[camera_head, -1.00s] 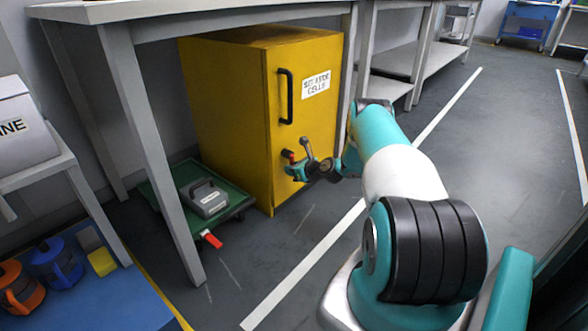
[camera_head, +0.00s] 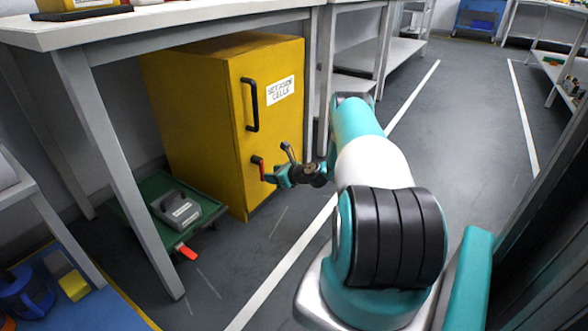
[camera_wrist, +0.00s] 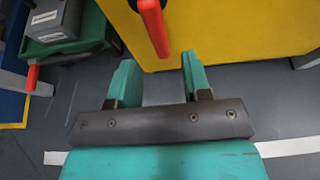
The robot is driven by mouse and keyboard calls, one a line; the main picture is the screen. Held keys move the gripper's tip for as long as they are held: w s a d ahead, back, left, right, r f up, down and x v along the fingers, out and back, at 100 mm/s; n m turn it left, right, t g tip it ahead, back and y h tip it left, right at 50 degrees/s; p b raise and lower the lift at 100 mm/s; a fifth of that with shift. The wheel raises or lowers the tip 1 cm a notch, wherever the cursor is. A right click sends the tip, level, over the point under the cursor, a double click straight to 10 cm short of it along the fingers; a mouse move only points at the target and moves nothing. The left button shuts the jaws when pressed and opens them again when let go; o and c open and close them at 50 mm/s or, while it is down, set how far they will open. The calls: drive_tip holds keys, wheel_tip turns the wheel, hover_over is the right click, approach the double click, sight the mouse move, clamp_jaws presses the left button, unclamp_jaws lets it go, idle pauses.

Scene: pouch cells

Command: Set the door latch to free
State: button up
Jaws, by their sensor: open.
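The yellow cabinet (camera_head: 205,120) stands under the bench, its door facing right with a black bar handle (camera_head: 250,105) and a "SET ASIDE CELLS" label. The latch, a red lever (camera_head: 262,169) on a dark pivot, is low on the door near its left edge. It points down, slightly tilted, in the head view. In the wrist view the red lever (camera_wrist: 154,28) shows large, beyond the gap between my fingers. My gripper (camera_head: 279,164) is open and empty, in front of the lever; the two teal fingers (camera_wrist: 158,75) appear apart from it.
A green cart (camera_head: 140,192) with a grey case (camera_head: 176,211) and a red handle (camera_head: 187,252) sits left of the cabinet. A bench leg (camera_head: 118,165) stands in front of it.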

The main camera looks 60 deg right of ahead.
drive_tip(key=p+v, duration=0.4)
drive_tip(key=v, duration=0.7)
drive_tip(key=shift+s, duration=0.15)
drive_tip(key=shift+r, duration=0.2)
